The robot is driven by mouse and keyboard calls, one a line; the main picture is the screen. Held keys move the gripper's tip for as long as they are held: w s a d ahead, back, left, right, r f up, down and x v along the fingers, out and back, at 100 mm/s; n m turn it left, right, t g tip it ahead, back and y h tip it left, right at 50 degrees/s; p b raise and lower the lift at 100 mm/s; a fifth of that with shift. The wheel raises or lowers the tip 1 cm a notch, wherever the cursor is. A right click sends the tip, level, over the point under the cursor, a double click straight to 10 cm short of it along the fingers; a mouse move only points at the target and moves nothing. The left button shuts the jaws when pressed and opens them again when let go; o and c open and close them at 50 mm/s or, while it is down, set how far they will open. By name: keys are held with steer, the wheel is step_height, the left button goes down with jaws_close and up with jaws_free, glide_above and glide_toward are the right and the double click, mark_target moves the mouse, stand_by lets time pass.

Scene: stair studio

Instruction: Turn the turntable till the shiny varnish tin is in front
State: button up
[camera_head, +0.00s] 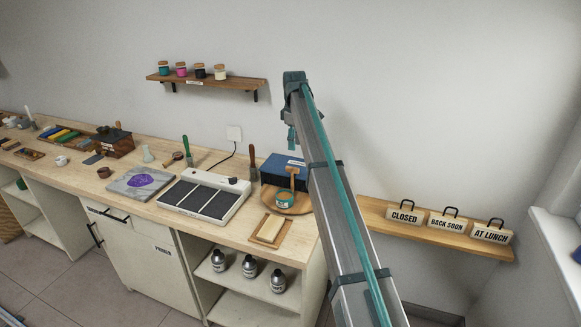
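The turntable appears to be the round wooden board (301,208) at the right end of the workbench. Its right side is partly hidden behind my arm. A small teal tin (284,198) stands on its front part. A wooden-headed tool (293,172) shows upright just behind the tin. I cannot make out which tin is the shiny varnish one; others may be hidden behind my arm. My gripper (291,144) hangs at the end of the raised arm, in front of the wall and above the turntable in the picture. Its fingers are too small to tell open or shut.
A blue box (281,170) stands behind the turntable. A grey slatted device (205,195) is to its left, and a wooden tray (268,230) lies in front. A jar shelf (206,82) hangs on the wall. A low ledge with signs (445,235) is at right.

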steer(key=p, duration=0.4)
glide_above(292, 181)
steer(key=f, duration=1)
steer(key=shift+w+f, duration=0.15)
steer(key=shift+w, duration=0.15)
jaws_close()
